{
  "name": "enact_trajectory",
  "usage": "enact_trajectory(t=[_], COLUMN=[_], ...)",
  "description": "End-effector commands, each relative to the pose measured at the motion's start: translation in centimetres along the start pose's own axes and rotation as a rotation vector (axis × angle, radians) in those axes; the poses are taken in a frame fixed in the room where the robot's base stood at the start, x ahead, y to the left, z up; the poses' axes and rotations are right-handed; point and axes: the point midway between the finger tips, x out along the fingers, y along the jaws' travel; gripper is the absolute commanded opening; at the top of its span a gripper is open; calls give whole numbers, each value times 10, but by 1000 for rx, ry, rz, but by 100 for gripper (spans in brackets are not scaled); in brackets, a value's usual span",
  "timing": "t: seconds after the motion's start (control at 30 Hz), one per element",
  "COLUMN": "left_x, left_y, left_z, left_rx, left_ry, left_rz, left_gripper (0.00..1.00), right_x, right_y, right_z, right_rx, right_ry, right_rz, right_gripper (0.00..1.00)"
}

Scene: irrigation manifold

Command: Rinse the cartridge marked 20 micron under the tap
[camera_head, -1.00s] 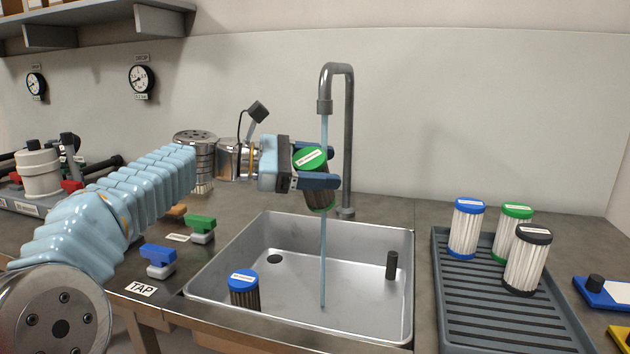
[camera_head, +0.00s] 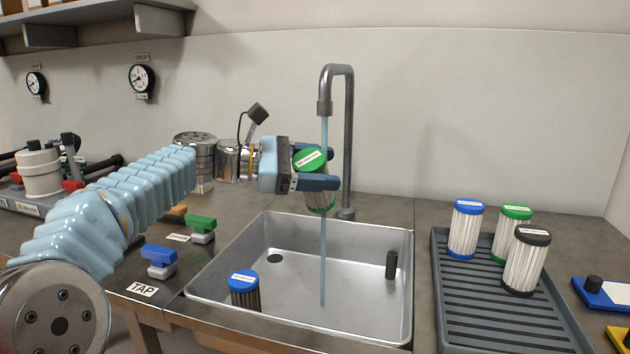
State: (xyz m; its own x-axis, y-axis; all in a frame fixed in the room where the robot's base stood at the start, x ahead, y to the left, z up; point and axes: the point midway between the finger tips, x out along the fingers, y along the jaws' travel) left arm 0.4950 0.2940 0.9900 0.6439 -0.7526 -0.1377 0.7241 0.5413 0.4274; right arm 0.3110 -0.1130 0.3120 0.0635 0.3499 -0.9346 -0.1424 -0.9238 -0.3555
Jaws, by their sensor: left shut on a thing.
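My left gripper (camera_head: 318,181) is shut on a green-capped cartridge (camera_head: 311,159) and holds it tilted above the sink (camera_head: 350,283). The cartridge's pleats show pale below the fingers; its label is too small to read. Water runs from the tap spout (camera_head: 325,105) in a thin blue stream (camera_head: 323,262) that meets the cartridge and continues down to the sink floor. A blue-capped cartridge (camera_head: 244,289) with dark pleats stands at the sink's front left. My right gripper is not in view.
A grey ribbed tray (camera_head: 478,318) on the right holds pale cartridges with blue (camera_head: 466,228), green (camera_head: 511,232) and black (camera_head: 526,260) caps. A dark upright cylinder (camera_head: 391,265) is in the sink. Blue (camera_head: 158,260) and green (camera_head: 201,228) handles sit left of the sink.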

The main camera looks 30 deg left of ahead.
Motion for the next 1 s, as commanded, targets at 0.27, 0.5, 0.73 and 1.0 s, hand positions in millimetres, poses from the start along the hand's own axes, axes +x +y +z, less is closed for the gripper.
enact_trajectory(t=[0.27, 0.5, 0.73, 1.0], left_x=[-6, -18, -30, -42], left_y=[-10, -28, -44, -61], left_z=[2, 9, 15, 22], left_rx=[3, 2, 2, 1], left_ry=[0, 0, -1, -1], left_rz=[1, 0, 1, 1], left_gripper=[31, 31, 31, 31], right_x=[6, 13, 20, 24], right_y=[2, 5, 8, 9], right_z=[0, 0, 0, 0], right_rx=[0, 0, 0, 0], right_ry=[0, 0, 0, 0], right_rz=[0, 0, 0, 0], right_gripper=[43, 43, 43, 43])
